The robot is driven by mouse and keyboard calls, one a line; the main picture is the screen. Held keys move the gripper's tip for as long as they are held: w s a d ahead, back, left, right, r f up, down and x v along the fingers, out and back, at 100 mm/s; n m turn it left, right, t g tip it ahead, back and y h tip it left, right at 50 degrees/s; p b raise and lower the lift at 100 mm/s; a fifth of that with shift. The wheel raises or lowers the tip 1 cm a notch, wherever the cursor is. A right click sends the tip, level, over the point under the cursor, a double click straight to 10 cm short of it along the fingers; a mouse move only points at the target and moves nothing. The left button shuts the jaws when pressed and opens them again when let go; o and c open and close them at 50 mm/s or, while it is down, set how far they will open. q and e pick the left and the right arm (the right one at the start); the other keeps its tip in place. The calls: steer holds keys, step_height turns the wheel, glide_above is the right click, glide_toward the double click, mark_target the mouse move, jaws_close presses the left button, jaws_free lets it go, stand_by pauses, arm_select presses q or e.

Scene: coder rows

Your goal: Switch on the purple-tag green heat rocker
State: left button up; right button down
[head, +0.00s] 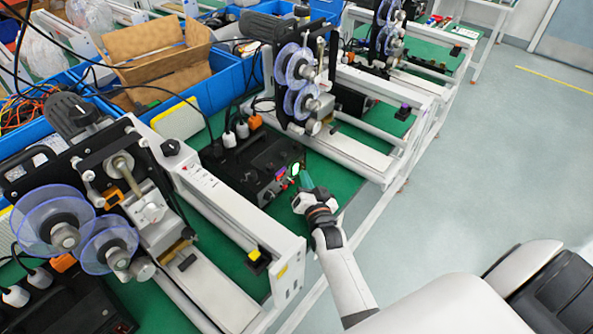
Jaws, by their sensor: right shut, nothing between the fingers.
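A black control box (258,165) sits on the green bench top between two white-framed machines. Its front carries several small coloured controls. A bright green rocker (296,169) shows lit at the right end of that front. My right gripper (305,179) is shut and empty, its tips close to the green rocker. I cannot tell whether they touch it. A small purple tag (404,107) sits on a black block on the middle machine's frame. My left gripper is not in view.
The near machine (205,185), with clear blue-rimmed reels and a yellow-marked block (256,257), stands left. The middle machine (365,155) stands behind the box. Blue bins (222,75) with a cardboard box (150,50) line the back. Open floor (500,150) lies right.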

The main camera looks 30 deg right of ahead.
steer(key=shift+s+d+f, duration=0.15)
steer(key=shift+s, duration=0.2)
steer(key=shift+s+d+r+p, duration=0.15)
steer(key=shift+s+d+p, duration=0.25)
steer(key=shift+s, duration=0.3)
steer(key=shift+s+d+r+p, duration=0.25)
steer(key=shift+s+p, duration=0.25)
steer(key=shift+s, duration=0.25)
steer(key=shift+s+d+r+p, duration=0.1)
steer(key=shift+s+d+p, duration=0.3)
steer(key=shift+s, duration=0.3)
steer(key=shift+a, duration=0.1)
